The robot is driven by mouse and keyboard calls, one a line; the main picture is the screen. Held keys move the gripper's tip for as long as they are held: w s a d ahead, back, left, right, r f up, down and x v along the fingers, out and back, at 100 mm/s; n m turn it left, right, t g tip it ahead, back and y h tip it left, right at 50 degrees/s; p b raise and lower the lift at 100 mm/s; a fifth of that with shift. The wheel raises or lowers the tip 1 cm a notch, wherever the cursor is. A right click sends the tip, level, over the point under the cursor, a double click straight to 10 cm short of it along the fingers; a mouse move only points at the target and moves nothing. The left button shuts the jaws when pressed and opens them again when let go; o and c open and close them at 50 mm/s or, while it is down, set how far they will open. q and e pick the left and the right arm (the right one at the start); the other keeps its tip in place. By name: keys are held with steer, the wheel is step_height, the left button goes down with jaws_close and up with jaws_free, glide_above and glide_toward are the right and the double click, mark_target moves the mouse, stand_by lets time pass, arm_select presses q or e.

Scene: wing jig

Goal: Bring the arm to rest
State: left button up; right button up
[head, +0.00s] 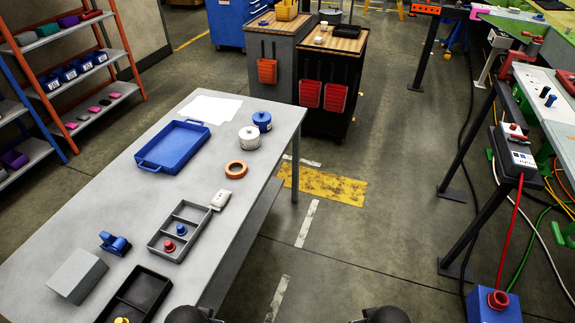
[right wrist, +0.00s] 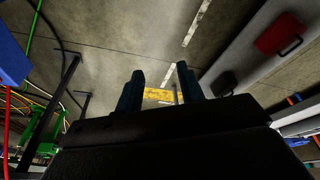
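In the right wrist view my right gripper (right wrist: 160,88) points out over the floor. Its two dark fingers stand apart with nothing between them but floor and a yellow floor patch beyond. In the head view only dark rounded parts of my own arms show at the bottom edge, one left of centre and one right of it. The fingers of neither gripper can be made out there. My left gripper is not in view.
A grey table (head: 128,228) at left bears a blue tray (head: 172,147), a grey divided tray (head: 180,230), a black tray (head: 135,297) and jars. A jig stand (head: 478,150) with cables is at right. The floor (head: 345,235) between is clear.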

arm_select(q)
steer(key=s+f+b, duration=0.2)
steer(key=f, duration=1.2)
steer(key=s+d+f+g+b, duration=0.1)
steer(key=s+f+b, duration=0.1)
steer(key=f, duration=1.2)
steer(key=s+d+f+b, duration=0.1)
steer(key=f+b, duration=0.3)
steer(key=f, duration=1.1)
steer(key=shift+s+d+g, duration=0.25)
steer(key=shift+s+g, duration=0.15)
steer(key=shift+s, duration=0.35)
arm_select(e)
steer(key=s+f, duration=0.2)
steer(key=f, duration=1.2)
steer(key=s+a+f+g, duration=0.1)
steer(key=s+f, duration=0.1)
steer(key=f, duration=1.2)
steer(key=s+a+f, duration=0.1)
steer(key=s+f, duration=0.1)
steer(key=f, duration=1.3)
steer(key=shift+s+a+g, duration=0.25)
steer(key=shift+g, duration=0.15)
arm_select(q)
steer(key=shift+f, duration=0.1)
arm_select(e)
steer(key=shift+f, duration=0.1)
